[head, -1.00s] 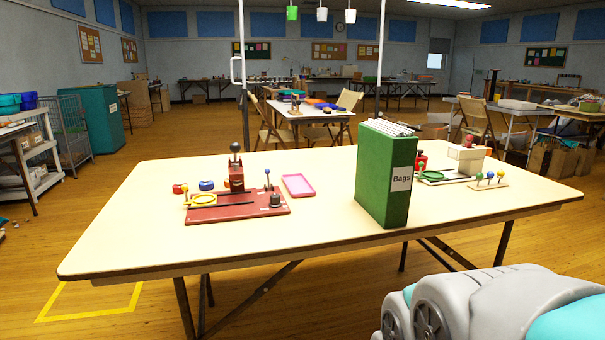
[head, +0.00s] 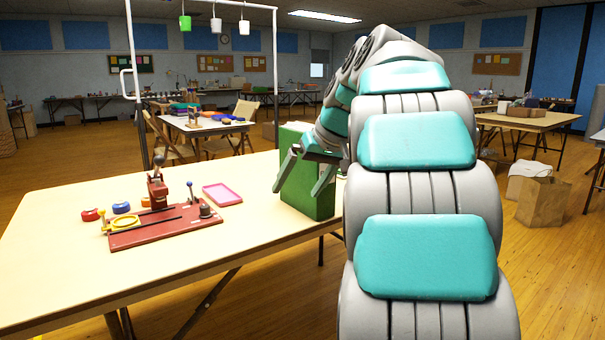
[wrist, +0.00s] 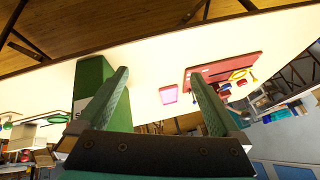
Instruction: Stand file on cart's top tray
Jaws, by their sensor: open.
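The green file (head: 312,207) stands upright on the cream table, near its front edge, and my arm hides its right part. In the wrist view the file (wrist: 91,72) is at the left, partly behind the left finger, with its white label edge showing. My gripper (head: 297,190) is in front of the file in the head view, its fingers spread. In the wrist view my gripper (wrist: 157,73) is open with nothing between the fingers; the file lies mostly outside the left finger. I cannot make out the cart with certainty in the current views.
A red press board (head: 160,227) and a pink tray (head: 222,194) lie on the table (head: 60,270) left of the file. A metal frame with hanging cups rises behind the table. A brown paper bag (head: 541,201) stands on the floor at right.

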